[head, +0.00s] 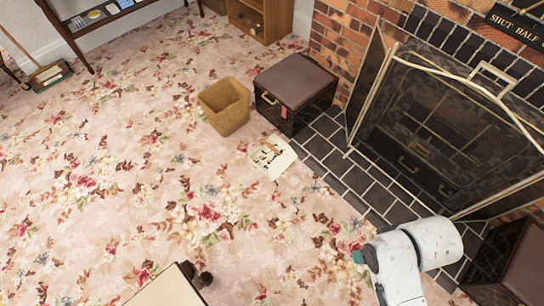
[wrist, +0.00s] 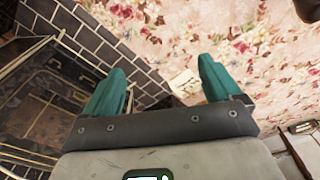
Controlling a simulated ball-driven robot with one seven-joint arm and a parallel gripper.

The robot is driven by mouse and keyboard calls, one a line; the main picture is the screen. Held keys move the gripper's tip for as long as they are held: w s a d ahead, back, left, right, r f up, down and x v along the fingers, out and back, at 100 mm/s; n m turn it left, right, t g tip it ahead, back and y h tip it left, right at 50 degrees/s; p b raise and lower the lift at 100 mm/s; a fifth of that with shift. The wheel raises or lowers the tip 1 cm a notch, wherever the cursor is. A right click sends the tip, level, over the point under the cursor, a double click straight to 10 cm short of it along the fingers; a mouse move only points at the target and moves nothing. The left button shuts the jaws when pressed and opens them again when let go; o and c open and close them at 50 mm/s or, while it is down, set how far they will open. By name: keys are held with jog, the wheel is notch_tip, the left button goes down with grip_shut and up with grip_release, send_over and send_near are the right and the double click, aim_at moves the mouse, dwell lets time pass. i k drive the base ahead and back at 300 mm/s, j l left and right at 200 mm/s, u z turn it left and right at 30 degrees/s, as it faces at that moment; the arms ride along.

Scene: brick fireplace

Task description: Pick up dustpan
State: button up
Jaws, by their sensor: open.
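I cannot make out a dustpan for certain. At the far left of the head view, a long-handled sweeping tool (head: 50,75) with a dark, boxy head rests on the carpet; I cannot tell whether it is the dustpan. A flat cream item (head: 272,157) with dark marks lies on the carpet by the hearth tiles; it also shows small in the wrist view (wrist: 185,83). My gripper (wrist: 162,70) has two teal fingers spread wide, with nothing between them. In the head view it is at lower right, near the fireplace and far from the sweeping tool.
A brown basket (head: 225,106) and a dark box with a padded lid (head: 296,80) stand by the hearth. A fireplace screen (head: 430,130) stands at right. A pale-topped piece of furniture (head: 168,290) is at the bottom edge. The flowered carpet is open in the middle and left.

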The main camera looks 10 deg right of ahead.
aim_at(280, 163)
jog(key=i+l+u, duration=0.2)
jog(key=i+l, duration=0.15)
jog(key=l, duration=0.25)
jog(key=i+l+u, duration=0.1)
jog(key=l, duration=0.25)
jog(key=i+l+u, duration=0.2)
jog(key=i, duration=0.25)
jog(key=i+l+u, duration=0.2)
jog(key=i+l, duration=0.15)
jog(key=i+j+u, duration=0.2)
jog(key=i, duration=0.35)
jog(key=k+l, duration=0.05)
jog(key=l, duration=0.05)
